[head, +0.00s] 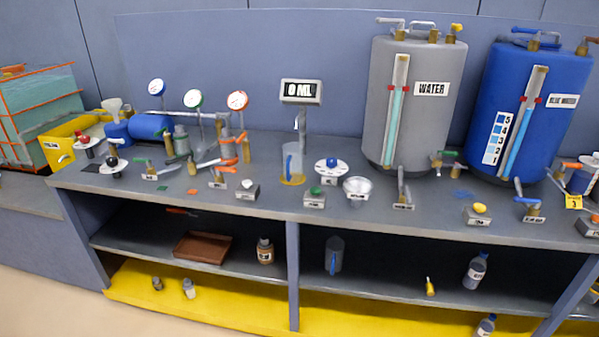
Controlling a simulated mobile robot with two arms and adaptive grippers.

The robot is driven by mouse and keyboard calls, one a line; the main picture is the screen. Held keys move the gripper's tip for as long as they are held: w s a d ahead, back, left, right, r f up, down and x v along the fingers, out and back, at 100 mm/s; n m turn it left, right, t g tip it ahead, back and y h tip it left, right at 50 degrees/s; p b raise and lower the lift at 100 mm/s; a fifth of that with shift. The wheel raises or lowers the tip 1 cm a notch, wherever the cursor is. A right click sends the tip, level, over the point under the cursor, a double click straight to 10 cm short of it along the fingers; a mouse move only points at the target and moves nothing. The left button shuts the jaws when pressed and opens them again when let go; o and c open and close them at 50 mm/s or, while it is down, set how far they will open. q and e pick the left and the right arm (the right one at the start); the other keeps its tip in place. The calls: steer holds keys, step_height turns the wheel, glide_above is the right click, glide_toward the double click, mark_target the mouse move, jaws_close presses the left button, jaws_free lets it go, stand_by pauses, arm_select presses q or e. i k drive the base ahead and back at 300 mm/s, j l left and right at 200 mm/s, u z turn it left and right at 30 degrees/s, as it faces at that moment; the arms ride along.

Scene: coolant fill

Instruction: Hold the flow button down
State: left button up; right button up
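Neither of my grippers shows in the head view. Several small box-mounted buttons stand along the front of the bench: a white-topped button (247,189), a green-topped button (314,198) and a yellow-topped button (478,214). Their labels are too small to read, so I cannot tell which is the flow button. Nothing touches any of them. A display (301,92) reads "0 ML" above a spout (302,120). A clear jug with a blue handle (292,163) stands below the spout and looks empty.
A grey tank marked WATER (415,120) and a blue tank (540,80) stand at the back right. Gauges (194,98), valves and a blue cylinder (151,127) crowd the left. The shelf below holds a brown tray (203,248) and bottles. The bench's front strip has small gaps.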

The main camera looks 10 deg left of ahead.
mark_target(316, 191)
steer(key=i+l+u, duration=0.25)
steer(key=u, duration=0.2)
steer(key=i+l+u, duration=0.15)
steer(key=l+u, duration=0.3)
steer(key=i+l, duration=0.15)
steer(key=l, duration=0.25)
steer(key=i+l+u, duration=0.1)
steer(key=l, duration=0.25)
steer(key=i+l, duration=0.1)
steer(key=l, duration=0.3)
steer(key=i+l, duration=0.15)
steer(key=l, duration=0.25)
steer(key=i+l+u, duration=0.1)
steer(key=l, duration=0.3)
steer(key=i+l, duration=0.1)
steer(key=l, duration=0.25)
